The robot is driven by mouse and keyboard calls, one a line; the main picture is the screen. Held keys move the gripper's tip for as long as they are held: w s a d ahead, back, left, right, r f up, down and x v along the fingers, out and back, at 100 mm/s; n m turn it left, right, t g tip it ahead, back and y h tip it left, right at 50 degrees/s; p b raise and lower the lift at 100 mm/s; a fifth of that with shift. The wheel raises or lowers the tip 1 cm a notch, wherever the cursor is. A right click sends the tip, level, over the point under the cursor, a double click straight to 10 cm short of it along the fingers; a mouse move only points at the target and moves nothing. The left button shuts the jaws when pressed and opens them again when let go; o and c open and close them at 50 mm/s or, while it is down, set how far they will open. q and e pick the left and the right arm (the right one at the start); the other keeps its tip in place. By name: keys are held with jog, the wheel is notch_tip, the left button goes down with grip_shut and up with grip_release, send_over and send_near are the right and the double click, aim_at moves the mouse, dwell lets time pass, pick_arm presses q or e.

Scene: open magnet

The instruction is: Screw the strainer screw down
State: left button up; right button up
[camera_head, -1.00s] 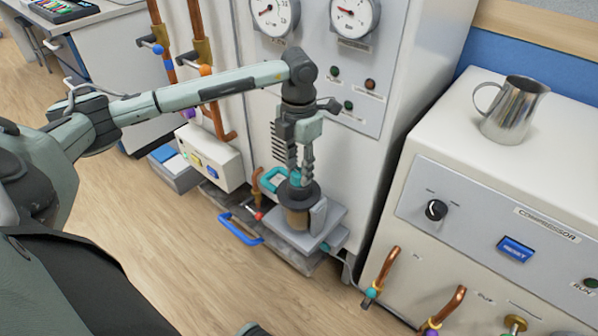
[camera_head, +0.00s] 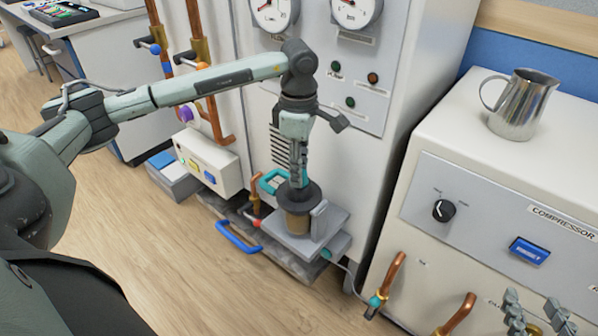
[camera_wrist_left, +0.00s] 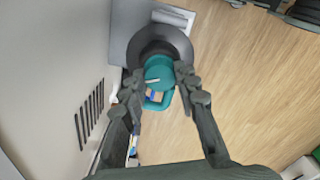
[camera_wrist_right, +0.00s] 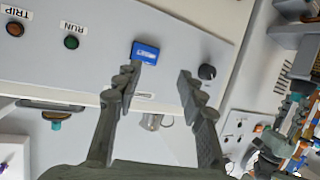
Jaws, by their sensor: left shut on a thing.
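The strainer screw shows in the left wrist view as a round teal knob (camera_wrist_left: 158,72) with a pale mark, above a wide dark collar (camera_wrist_left: 160,40). In the head view the dark collar (camera_head: 298,193) sits on a brown cylinder (camera_head: 298,222) on a grey block, and the knob is mostly hidden by my fingers. My left gripper (camera_head: 299,178) points straight down from above, its fingers shut on the knob from both sides. My right gripper (camera_head: 537,318) is open and empty at the bottom right, in front of the compressor; its spread fingers show in the right wrist view (camera_wrist_right: 157,82).
A teal loop handle (camera_head: 268,183) stands just behind the strainer, and a blue handle (camera_head: 238,238) lies low at its left. Copper pipe ends (camera_head: 388,280) stick out of the compressor (camera_head: 420,210). A metal jug (camera_head: 520,105) stands on top. The floor at left is clear.

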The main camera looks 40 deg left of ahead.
pick_arm(q)
jog(key=m+b, duration=0.1)
jog(key=m, duration=0.3)
jog(key=shift+m+b, duration=0.3)
jog(key=shift+m, duration=0.3)
pick_arm(e)
jog(key=a+r+t+y, duration=0.2)
jog(key=a+r+t, duration=0.2)
jog(key=r, duration=0.5)
jog(key=shift+w+a+y, duration=0.2)
jog(key=shift+a+y, duration=0.1)
jog(key=shift+y, duration=0.1)
pick_arm(q)
jog(key=o, duration=1.2)
jog(key=shift+c, duration=0.2)
jog(key=shift+r, duration=0.1)
pick_arm(e)
jog(key=shift+f, duration=0.1)
pick_arm(q)
notch_tip(320, 180, up, 12)
